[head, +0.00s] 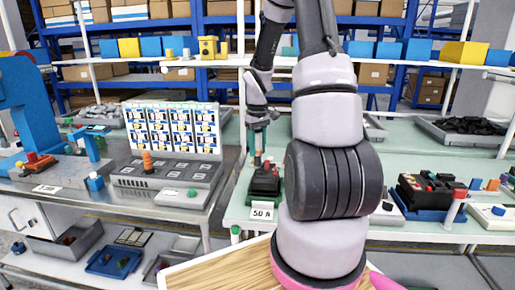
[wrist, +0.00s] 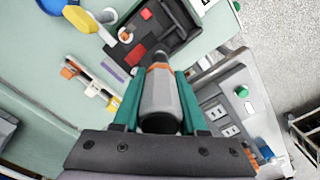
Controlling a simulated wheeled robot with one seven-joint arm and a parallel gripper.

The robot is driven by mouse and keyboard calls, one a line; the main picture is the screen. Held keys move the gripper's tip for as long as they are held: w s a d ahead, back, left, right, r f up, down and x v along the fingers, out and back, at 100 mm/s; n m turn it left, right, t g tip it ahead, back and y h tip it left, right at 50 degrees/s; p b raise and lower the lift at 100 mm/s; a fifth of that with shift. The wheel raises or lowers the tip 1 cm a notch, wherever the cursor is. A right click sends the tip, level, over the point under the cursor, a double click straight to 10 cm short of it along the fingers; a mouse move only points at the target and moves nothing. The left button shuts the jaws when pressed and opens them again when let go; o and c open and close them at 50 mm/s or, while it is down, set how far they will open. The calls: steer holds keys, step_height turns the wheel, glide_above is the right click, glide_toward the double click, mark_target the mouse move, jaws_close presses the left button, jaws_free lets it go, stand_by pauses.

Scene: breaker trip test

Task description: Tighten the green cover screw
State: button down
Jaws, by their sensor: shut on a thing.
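My gripper (wrist: 159,82) has teal fingers and is shut on a grey powered screwdriver (wrist: 160,98) with an orange band. In the head view my gripper (head: 260,116) hangs over the middle bench, with the screwdriver pointing down at a black breaker unit (head: 265,183). In the wrist view the tool's nose reaches toward the black breaker unit (wrist: 180,28), which has red parts. I cannot tell whether the tip touches it. I cannot make out the green cover screw for certain; the tool hides part of the unit.
A grey test console (head: 165,172) with an orange knob is at left, beside a grey box with a green button (head: 192,192). A blue tray of parts (head: 428,200) is at right. My arm blocks the view between.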

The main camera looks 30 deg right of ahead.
mark_target(257, 131)
steer(key=shift+f, duration=0.7)
stand_by(1.4)
steer(key=shift+r, duration=0.15)
stand_by(0.8)
steer(key=shift+r, duration=2.85)
